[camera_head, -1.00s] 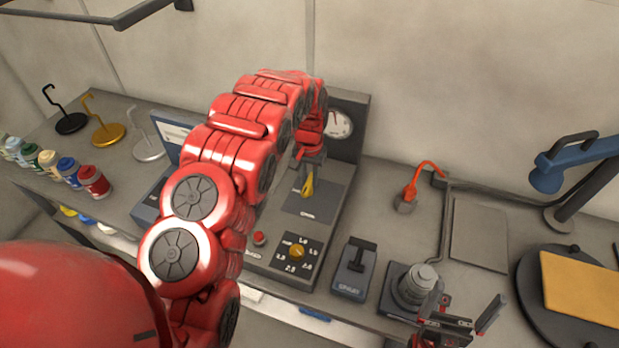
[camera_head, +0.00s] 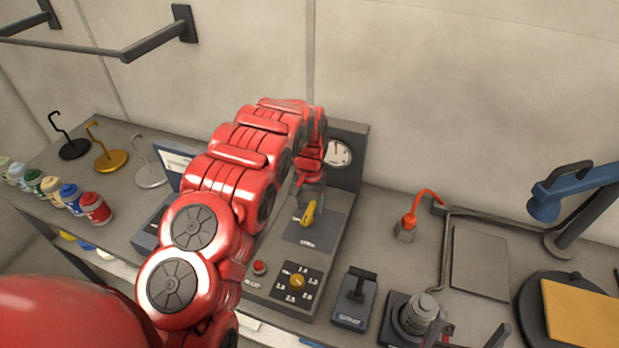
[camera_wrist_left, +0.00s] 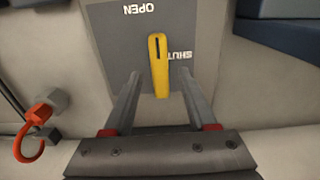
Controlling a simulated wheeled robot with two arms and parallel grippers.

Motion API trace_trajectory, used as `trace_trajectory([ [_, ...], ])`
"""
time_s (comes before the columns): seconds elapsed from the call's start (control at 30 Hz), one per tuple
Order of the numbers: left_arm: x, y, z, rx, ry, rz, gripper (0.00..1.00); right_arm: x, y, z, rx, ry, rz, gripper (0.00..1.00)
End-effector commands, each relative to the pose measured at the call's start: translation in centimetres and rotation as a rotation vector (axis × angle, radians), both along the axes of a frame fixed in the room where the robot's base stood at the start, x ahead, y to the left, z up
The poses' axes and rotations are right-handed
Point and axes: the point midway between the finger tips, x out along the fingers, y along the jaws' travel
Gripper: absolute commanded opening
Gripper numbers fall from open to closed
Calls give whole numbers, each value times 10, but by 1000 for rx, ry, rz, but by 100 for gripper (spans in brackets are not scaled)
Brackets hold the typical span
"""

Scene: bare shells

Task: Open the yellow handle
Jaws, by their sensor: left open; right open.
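The yellow handle (camera_head: 308,214) sits on a dark plate of the grey control unit, below my left gripper (camera_head: 312,200) in the head view. In the left wrist view the handle (camera_wrist_left: 158,65) stands upright in the picture, beside the word SHUT and partly covering it; the word OPEN is at the top of the plate (camera_wrist_left: 115,50). The fingers of my left gripper (camera_wrist_left: 160,95) are open, one on each side of the handle's lower end, with gaps visible. My right gripper (camera_head: 472,338) shows only partly at the bottom edge of the head view, open.
The unit also has a gauge (camera_head: 338,152), a red button (camera_head: 259,268) and a yellow knob (camera_head: 297,281). A lever switch (camera_head: 355,297), an orange hook (camera_head: 410,220) and a blue lamp (camera_head: 545,207) stand to the right. Paint jars (camera_head: 95,208) line the left.

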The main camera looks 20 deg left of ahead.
Motion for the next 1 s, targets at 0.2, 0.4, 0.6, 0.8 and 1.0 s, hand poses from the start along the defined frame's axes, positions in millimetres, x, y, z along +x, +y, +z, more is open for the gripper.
trace_trajectory([
  [0.2,0,1,55,-1,-1,3,57,0,0,54,0,0,0,100],
  [0.4,2,4,85,2,-4,5,57,0,0,82,0,-1,0,100],
  [0.6,3,5,100,5,-6,5,57,0,0,89,0,0,0,100],
  [0.8,5,5,114,2,-10,6,57,0,0,86,0,0,0,100],
  [1.0,0,1,133,-1,-3,0,57,0,0,82,0,0,0,100],
])
